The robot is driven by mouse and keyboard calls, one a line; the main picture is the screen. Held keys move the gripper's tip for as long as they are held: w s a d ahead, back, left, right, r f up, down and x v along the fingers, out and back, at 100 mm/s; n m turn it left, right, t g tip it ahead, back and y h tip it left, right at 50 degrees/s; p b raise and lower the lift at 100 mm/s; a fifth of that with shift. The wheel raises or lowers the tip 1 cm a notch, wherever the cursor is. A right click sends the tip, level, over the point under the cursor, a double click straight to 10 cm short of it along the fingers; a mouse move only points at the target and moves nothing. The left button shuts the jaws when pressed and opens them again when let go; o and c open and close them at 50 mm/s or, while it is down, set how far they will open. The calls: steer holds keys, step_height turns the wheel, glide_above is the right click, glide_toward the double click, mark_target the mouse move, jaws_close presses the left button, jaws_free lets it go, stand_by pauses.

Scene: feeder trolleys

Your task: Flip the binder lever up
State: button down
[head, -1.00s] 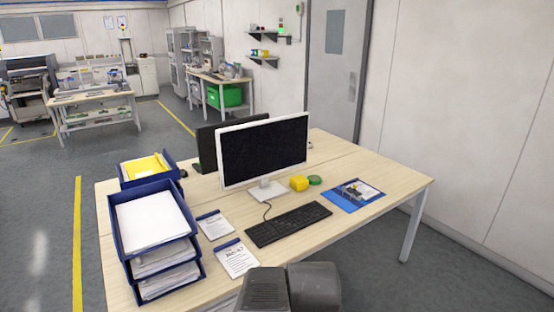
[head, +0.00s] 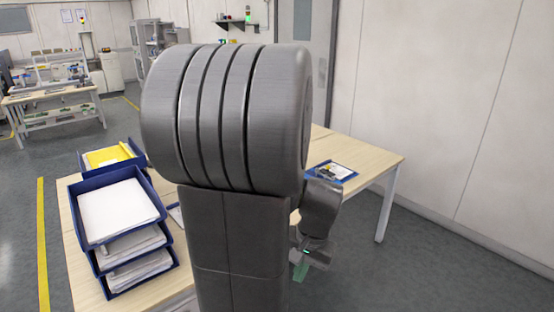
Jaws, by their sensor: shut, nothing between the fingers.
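The open blue binder (head: 347,177) lies flat toward the far right of the desk, with a white sheet on it. Its ring mechanism (head: 326,174) shows only in part. The lever is too small to make out, and my arm covers the binder's near left part. My gripper (head: 300,270) hangs from my arm in front of the desk's right part, pointing down. It is apart from the binder and nearer to me. It is shut and empty.
My arm hides the monitor, keyboard and middle of the desk (head: 375,167). Blue stacked trays (head: 93,212) with papers stand at left, a blue tray (head: 138,152) with yellow contents behind them. The desk right of the binder is clear. A wall stands at right.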

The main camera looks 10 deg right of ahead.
steer(key=w+d+f+m+y+b, duration=0.1)
steer(key=w+d+f+m+b, duration=0.2)
steer(key=w+d+f, duration=0.2)
steer(key=w+d+f+m+t+y+b, duration=0.1)
steer(key=w+d+f+m+b, duration=0.1)
steer(key=w+d+f, duration=0.3)
steer(key=d+f+b, duration=0.1)
steer(key=d+f, duration=0.2)
steer(key=d, duration=0.4)
steer(key=shift+f+m, duration=0.25)
steer(key=shift+m, duration=0.15)
